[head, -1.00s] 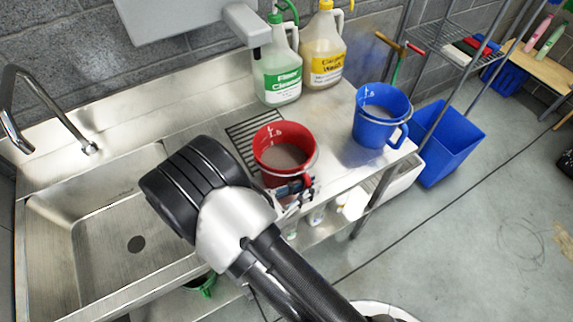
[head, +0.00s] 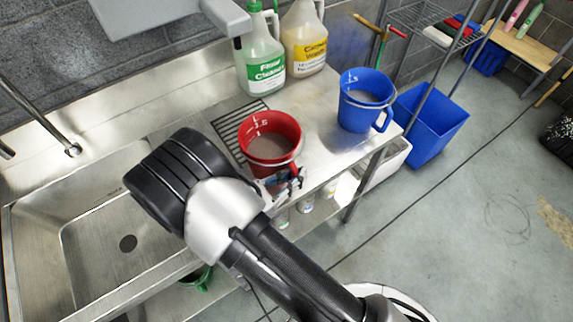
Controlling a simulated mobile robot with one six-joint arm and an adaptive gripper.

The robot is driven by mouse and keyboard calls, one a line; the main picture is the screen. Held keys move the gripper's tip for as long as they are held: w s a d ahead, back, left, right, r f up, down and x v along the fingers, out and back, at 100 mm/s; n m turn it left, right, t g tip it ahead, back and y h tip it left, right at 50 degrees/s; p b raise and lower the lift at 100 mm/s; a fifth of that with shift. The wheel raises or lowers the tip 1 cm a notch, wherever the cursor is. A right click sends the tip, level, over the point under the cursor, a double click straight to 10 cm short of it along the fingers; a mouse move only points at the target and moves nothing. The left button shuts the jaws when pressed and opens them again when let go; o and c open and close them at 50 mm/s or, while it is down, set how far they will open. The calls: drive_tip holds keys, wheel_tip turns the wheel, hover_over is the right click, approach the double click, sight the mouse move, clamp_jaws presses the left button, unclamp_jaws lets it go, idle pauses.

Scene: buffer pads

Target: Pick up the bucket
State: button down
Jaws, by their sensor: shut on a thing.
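A red bucket (head: 270,128) with white marks inside and grey contents is upright near the front edge of the steel counter, beside the drain grille. A similar blue bucket (head: 364,108) stands farther right on the counter. My gripper (head: 283,183) is at the near side of the red bucket, shut on its handle. The fingers are small in view and partly hidden by the bucket and my arm. I cannot tell whether the red bucket's base touches the counter.
A green-labelled jug (head: 262,62) and a yellow-labelled jug (head: 306,42) stand behind the buckets. A sink (head: 100,240) with a faucet (head: 40,118) is at left. A blue bin (head: 432,125) stands on the floor at right. Open floor lies at lower right.

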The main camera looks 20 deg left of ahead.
wheel_tip(320, 180, up, 20)
drive_tip(key=p, duration=0.6)
idle(1.0)
idle(0.4)
drive_tip(key=c, duration=2.2)
unclamp_jaws()
drive_tip(key=shift+c, duration=0.2)
drive_tip(key=shift+w, duration=0.1)
clamp_jaws()
